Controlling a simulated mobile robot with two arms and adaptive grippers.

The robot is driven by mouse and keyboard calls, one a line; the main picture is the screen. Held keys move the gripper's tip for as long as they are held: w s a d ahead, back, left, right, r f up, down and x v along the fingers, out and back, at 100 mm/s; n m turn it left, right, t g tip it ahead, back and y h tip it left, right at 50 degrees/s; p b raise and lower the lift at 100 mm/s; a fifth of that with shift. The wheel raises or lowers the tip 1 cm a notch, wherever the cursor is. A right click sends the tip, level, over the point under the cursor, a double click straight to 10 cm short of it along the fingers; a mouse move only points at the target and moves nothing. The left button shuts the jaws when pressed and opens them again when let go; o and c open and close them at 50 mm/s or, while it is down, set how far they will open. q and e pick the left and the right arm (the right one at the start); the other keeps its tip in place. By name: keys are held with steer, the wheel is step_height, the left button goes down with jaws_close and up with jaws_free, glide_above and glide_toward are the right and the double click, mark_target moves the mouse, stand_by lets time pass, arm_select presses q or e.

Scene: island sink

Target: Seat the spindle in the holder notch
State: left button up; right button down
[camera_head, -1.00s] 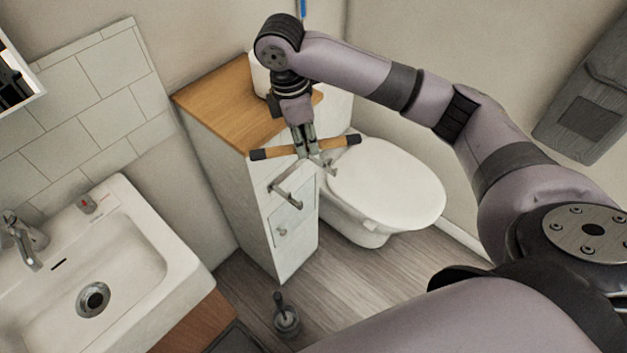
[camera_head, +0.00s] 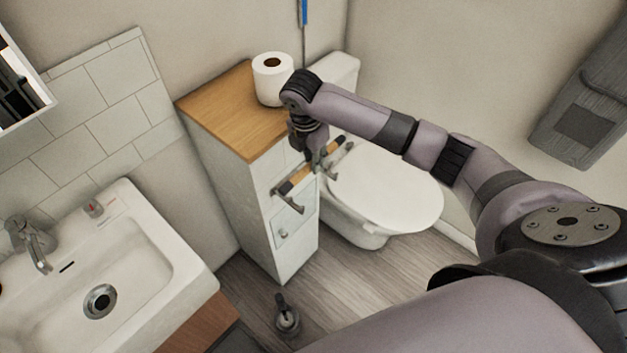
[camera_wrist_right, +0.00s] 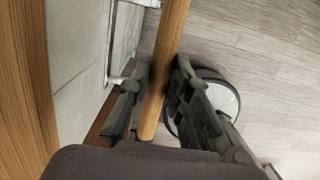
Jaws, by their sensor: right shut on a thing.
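The spindle (camera_head: 298,178) is a wooden rod with dark ends, in front of the white cabinet. My right gripper (camera_head: 317,167) is shut on it near the middle, from above. The rod also runs between the fingers in the right wrist view (camera_wrist_right: 168,45). The metal holder (camera_head: 290,200) has two arms on the cabinet front, one near each end of the rod. Part of the holder (camera_wrist_right: 118,81) shows beside the left finger in the wrist view. Whether the rod's ends touch the notches is too small to tell. My left gripper is not in view.
A toilet paper roll (camera_head: 272,79) stands on the cabinet's wooden top (camera_head: 228,112), close to my right wrist. The toilet (camera_head: 385,188) is just right of the holder. A sink (camera_head: 150,255) is at the left. A toilet brush (camera_head: 286,318) stands on the floor.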

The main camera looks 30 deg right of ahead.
step_height(320, 180, down, 10)
stand_by(0.5)
steer(key=shift+f, duration=0.1)
steer(key=c, duration=1.5)
jaws_free()
steer(key=shift+o, duration=0.2)
steer(key=r, duration=0.4)
steer(key=a+r, duration=0.1)
steer(key=r, duration=0.7)
steer(key=shift+s+a+r, duration=0.15)
steer(key=shift+s+a, duration=0.1)
steer(key=shift+a, duration=0.15)
